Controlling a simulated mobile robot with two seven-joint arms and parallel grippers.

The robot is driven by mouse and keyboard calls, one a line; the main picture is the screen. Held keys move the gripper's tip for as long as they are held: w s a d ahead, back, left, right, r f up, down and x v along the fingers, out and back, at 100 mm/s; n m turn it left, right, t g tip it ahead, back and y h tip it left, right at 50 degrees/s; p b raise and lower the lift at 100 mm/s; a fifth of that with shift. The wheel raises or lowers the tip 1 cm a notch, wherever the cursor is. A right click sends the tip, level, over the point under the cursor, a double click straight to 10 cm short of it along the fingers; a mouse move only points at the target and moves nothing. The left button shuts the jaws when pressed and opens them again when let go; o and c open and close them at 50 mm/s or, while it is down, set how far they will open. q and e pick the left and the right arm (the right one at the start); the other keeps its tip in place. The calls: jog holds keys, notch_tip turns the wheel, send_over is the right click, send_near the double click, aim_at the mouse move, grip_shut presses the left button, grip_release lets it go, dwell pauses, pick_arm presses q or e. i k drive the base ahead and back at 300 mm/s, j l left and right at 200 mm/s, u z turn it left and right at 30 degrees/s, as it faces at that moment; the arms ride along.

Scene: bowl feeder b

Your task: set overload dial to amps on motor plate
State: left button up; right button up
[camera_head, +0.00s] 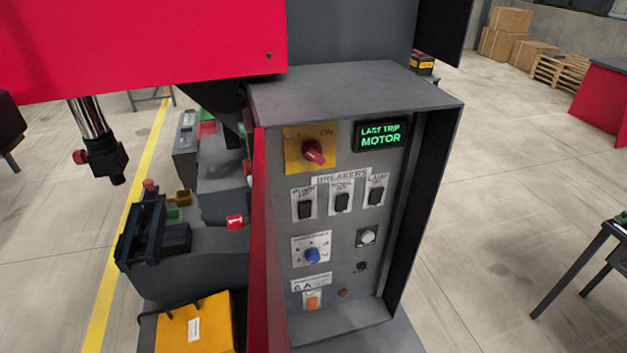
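The overload dial appears to be the blue knob (312,256) on a white scale plate, low on the left of the grey control panel (335,220). The scale marks and the knob's pointer are too small to read. Just below it, a white label (311,284) seems to read "6 A"; its smaller line is not legible. I cannot identify a motor plate for certain. Neither of my grippers is in view.
The panel also has a red rotary switch (313,151), a green-lit display (380,135) reading "LAST TRIP MOTOR", 3 breakers (341,202) and an orange rocker (313,301). A red door (265,240) stands open at its left edge.

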aim_at(312, 255)
jog(key=k+u, duration=0.1)
jog(key=l+u, duration=0.4)
jog(key=l, duration=0.55)
jog(key=k+l, duration=0.1)
jog(key=l, duration=0.65)
jog(key=k+u, duration=0.05)
